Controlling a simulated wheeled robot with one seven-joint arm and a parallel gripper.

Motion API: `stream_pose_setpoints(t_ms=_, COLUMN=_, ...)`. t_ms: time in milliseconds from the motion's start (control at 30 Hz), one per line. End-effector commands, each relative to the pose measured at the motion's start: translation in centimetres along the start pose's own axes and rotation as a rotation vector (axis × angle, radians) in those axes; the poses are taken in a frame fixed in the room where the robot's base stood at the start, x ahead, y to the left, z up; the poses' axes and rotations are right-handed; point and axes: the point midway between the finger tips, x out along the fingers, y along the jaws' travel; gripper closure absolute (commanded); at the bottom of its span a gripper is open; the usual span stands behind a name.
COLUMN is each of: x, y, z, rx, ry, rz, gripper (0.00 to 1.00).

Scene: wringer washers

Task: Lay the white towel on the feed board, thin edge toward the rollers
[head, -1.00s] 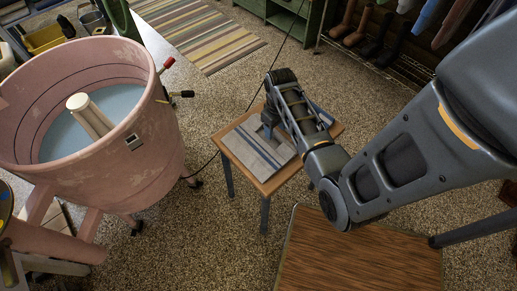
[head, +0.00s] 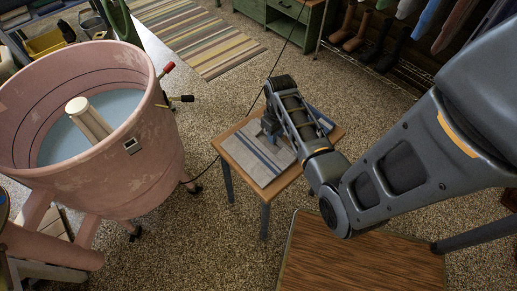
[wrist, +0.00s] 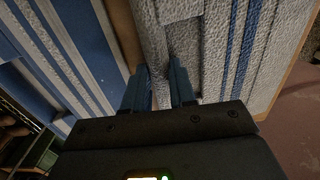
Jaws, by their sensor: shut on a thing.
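A white-grey towel with blue stripes (head: 262,160) lies flat on a small wooden table (head: 278,187). My gripper (head: 268,127) points down at the towel's far side, partly hidden by my arm. In the wrist view my gripper (wrist: 162,78) is shut on an edge of the white towel (wrist: 188,45), which runs between the fingers. The towel still appears to rest on the table. I cannot make out a feed board or rollers in either view.
A blue striped cloth (head: 322,120) lies beside the towel, also in the wrist view (wrist: 60,55). A pink washer tub (head: 150,160) stands left. A brown wood-grain top (head: 360,260) is in front.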

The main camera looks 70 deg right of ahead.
Motion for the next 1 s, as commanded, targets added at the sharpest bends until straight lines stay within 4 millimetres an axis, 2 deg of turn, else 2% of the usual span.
stream_pose_setpoints(t_ms=533, x=-0.2, y=0.0, z=-0.1, rx=0.000, ry=0.001, rz=0.000, gripper=1.00)
stream_pose_setpoints(t_ms=1000, x=-2.3, y=0.0, z=-0.1, rx=-0.001, ry=0.001, rz=0.000, gripper=1.00)
